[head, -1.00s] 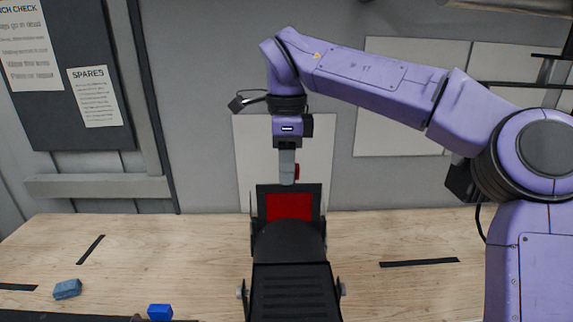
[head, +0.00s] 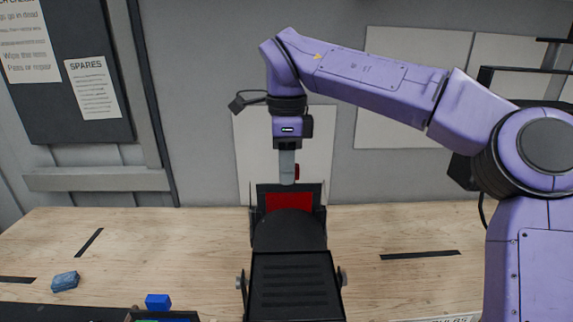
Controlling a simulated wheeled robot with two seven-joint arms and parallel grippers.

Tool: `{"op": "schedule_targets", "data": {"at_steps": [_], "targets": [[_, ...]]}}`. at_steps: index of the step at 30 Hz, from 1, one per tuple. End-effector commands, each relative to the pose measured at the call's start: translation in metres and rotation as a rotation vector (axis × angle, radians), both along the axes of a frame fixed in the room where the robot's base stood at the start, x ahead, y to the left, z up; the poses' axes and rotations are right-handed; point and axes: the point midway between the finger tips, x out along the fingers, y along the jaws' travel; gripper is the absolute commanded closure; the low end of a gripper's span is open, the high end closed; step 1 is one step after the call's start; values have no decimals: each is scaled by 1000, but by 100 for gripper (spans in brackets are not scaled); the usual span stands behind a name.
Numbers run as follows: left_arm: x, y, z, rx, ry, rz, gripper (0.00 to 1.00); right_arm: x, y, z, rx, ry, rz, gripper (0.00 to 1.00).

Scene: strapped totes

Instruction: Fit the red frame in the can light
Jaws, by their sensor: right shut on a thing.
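The black can light (head: 292,278) stands at the front middle of the bench, its slotted back towards me. Behind its rounded top, the red frame (head: 290,201) shows as a red panel with a dark border. The can hides its lower part, so I cannot tell whether it sits in the can's holder. My right gripper (head: 287,172) points straight down and is shut on the frame at its upper edge. A small red bit shows beside the fingers. My left gripper is not in view.
A blue-grey block (head: 65,281) lies at the left, and a bright blue block (head: 158,301) sits near the front edge by a partly visible tray. Black tape strips (head: 420,255) mark the bench.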

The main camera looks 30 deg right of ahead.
Motion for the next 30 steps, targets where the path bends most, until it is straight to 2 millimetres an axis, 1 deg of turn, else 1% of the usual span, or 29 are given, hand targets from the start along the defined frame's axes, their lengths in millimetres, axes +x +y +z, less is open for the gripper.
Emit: {"op": "schedule_targets", "data": {"at_steps": [30], "targets": [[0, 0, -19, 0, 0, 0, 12, 0, 0, -26, 0, -1, 1, 100]]}}
